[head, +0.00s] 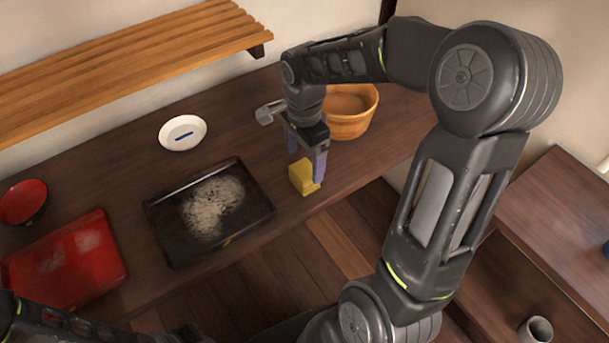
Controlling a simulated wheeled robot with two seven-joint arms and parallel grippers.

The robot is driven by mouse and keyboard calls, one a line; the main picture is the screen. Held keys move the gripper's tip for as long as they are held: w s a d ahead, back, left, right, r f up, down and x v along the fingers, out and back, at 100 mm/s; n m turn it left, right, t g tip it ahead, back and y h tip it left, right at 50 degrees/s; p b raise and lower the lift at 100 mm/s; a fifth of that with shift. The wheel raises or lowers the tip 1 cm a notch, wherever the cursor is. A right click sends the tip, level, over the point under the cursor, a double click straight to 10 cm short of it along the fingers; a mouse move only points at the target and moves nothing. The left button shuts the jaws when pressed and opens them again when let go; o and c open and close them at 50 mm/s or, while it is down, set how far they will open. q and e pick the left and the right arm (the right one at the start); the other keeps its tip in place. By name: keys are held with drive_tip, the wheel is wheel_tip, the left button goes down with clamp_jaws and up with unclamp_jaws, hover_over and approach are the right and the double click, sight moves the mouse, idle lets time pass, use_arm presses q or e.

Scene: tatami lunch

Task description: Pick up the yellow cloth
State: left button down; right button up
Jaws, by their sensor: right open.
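The yellow cloth (302,178) is a small folded block near the front edge of the dark wooden counter. My right gripper (305,164) points down at the cloth, its fingers apart. One finger comes down at the cloth's right side and the other is at its upper left. I cannot tell whether the fingers touch the cloth. My left arm shows only in part at the lower left, and its gripper is not in view.
A black tray (165,222) with a pale smear lies left of the cloth. A wooden tub (352,122) stands behind my right gripper. A white dish (182,132), a red tray (108,262) and a red bowl (22,202) are further left. A slatted shelf (130,62) hangs above.

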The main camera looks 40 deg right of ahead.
sight(304, 170)
wheel_tip(304, 170, down, 5)
idle(0.3)
idle(0.4)
drive_tip(key=c, duration=1.6)
wheel_tip(304, 170, up, 10)
drive_tip(key=shift+r, duration=0.1)
drive_tip(key=o, duration=0.9)
drive_tip(key=c, duration=0.6)
